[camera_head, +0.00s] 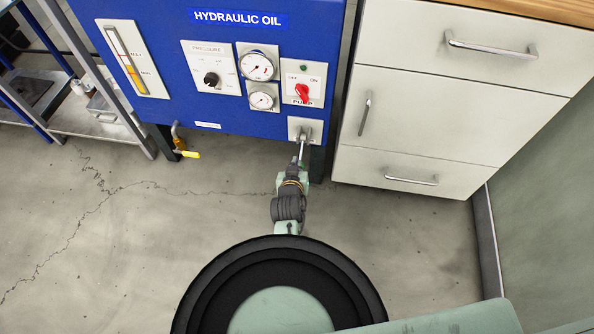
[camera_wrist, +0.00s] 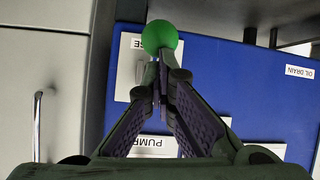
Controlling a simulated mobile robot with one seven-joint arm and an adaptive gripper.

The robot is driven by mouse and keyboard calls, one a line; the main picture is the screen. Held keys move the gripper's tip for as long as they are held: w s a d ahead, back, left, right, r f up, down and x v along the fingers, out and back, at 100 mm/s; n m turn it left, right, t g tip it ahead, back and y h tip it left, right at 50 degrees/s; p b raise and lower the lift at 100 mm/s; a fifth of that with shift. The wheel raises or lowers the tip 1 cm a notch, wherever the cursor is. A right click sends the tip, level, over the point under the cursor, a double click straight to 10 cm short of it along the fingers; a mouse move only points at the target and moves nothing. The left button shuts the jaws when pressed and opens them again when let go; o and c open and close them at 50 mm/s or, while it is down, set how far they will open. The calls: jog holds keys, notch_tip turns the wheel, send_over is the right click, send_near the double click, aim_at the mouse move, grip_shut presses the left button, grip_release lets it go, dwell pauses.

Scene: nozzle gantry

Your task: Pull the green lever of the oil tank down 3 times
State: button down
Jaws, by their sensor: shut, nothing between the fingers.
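The oil tank (camera_head: 165,22) is a blue cabinet marked HYDRAULIC OIL at the top of the head view. Its lever is a thin metal rod (camera_head: 301,150) on a white plate (camera_head: 293,125) at the tank's lower right, pointing down. The lever's green ball knob (camera_wrist: 160,36) shows large in the wrist view; in the head view it is mostly hidden by my gripper. My gripper (camera_wrist: 162,75) is shut, its fingertips together right at the ball's near side. I cannot tell whether they touch it. Nothing is between the fingers.
A white drawer cabinet (camera_head: 420,113) stands close right of the lever. A red pump switch (camera_head: 302,92) and gauges (camera_head: 258,66) sit above it. A yellow-handled drain valve (camera_head: 187,154) is at lower left, near a metal shelf (camera_head: 100,122). The floor below is clear.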

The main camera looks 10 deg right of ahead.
notch_tip(320, 180, up, 6)
jog(key=shift+w+d+f, duration=0.1)
jog(key=shift+f, duration=0.05)
dwell(0.5)
